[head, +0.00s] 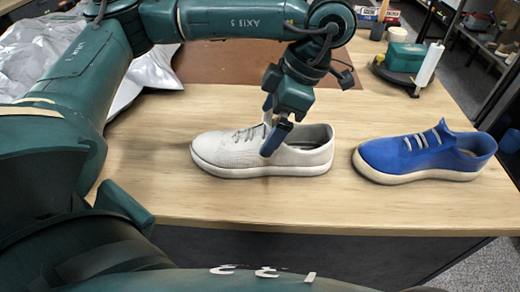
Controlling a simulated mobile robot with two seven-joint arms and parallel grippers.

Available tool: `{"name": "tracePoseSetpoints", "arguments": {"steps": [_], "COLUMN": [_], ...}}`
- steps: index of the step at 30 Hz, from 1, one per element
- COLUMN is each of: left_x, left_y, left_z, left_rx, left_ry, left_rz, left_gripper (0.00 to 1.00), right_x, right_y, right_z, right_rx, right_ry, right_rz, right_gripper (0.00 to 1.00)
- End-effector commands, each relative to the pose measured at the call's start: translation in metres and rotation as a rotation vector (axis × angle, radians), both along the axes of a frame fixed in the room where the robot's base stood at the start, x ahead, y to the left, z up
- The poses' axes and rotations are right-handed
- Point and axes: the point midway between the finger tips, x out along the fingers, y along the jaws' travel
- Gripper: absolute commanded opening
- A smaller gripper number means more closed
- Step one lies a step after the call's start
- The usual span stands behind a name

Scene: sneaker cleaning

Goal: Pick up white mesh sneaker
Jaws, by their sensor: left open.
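A white mesh sneaker (228,152) stands upright on the wooden table, its toe to the left and its heel to the right. My left gripper (270,132) points down over the sneaker, near the tongue and the front of the ankle opening. Its jaws are open, with one blue-tipped finger in front of the sneaker's near side. The other finger is partly hidden, and I cannot tell whether either finger touches the shoe. My right gripper is not in view.
A blue sneaker (410,154) stands to the right of the white one. Crumpled silver bags (140,75) lie at the back left. A green box with a white roll (428,68) sits at the back right. The table front (300,213) is clear.

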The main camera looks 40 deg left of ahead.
Motion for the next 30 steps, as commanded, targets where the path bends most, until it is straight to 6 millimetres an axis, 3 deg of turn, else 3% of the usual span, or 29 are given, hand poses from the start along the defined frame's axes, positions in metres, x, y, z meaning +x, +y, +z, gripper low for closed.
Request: {"name": "tracePoseSetpoints", "arguments": {"steps": [9, 17, 30], "left_x": [-0.010, -0.010, -0.010], "left_y": [0.013, 0.014, 0.014], "left_z": [-0.039, -0.042, -0.041], "left_rx": [0.001, 0.001, 0.001], "left_ry": [0.002, 0.001, 0.001], "left_rz": [0.002, 0.001, 0.001], "left_gripper": [0.98, 0.98, 0.62], "right_x": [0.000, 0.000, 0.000], "right_y": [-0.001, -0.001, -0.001], "right_z": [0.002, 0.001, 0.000], "right_rx": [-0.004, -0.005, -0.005], "right_ry": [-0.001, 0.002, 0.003], "right_rz": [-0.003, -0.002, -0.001], "right_gripper": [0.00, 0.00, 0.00]}}
